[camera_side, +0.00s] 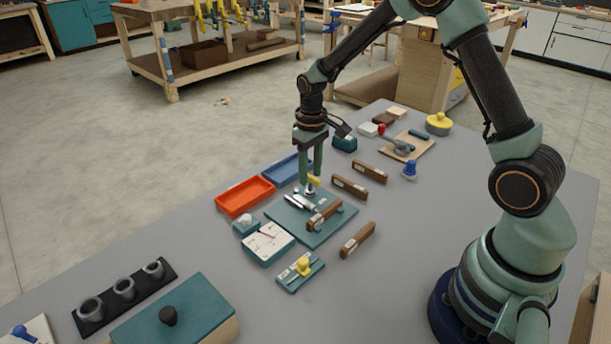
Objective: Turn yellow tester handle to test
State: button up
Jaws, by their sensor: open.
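A small yellow handle (314,180) stands on a metal post at the back of a flat teal board (318,238). My gripper (310,182) points straight down over it, fingers open, with the handle at the fingertips. Whether a finger touches it I cannot tell. A brown wooden piece with a pale label (324,215) lies on the board, with metal parts to its left. A teal meter with a white dial face (267,241) and a reddish needle sits at the board's front left. A second yellow knob (304,266) is on a small teal slotted plate in front.
An orange tray (245,196) and a blue tray (287,170) lie to the left and behind. Loose brown pieces (357,240) lie right of the board.

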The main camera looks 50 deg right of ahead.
aim_at(310, 175)
jog(key=shift+r, duration=0.1)
notch_tip(310, 175, up, 12)
dwell(0.5)
jog(key=s+a+r+t, duration=0.2)
jog(key=s+r, duration=0.1)
jog(key=s, duration=0.5)
jog(key=s+a+r+t, duration=0.2)
jog(key=s+r+t, duration=0.1)
jog(key=s, duration=0.4)
jog(key=shift+s+r+t, duration=0.3)
jog(key=shift+s+r, duration=0.1)
jog(key=shift+r, duration=0.4)
jog(key=shift+w+a+r, duration=0.1)
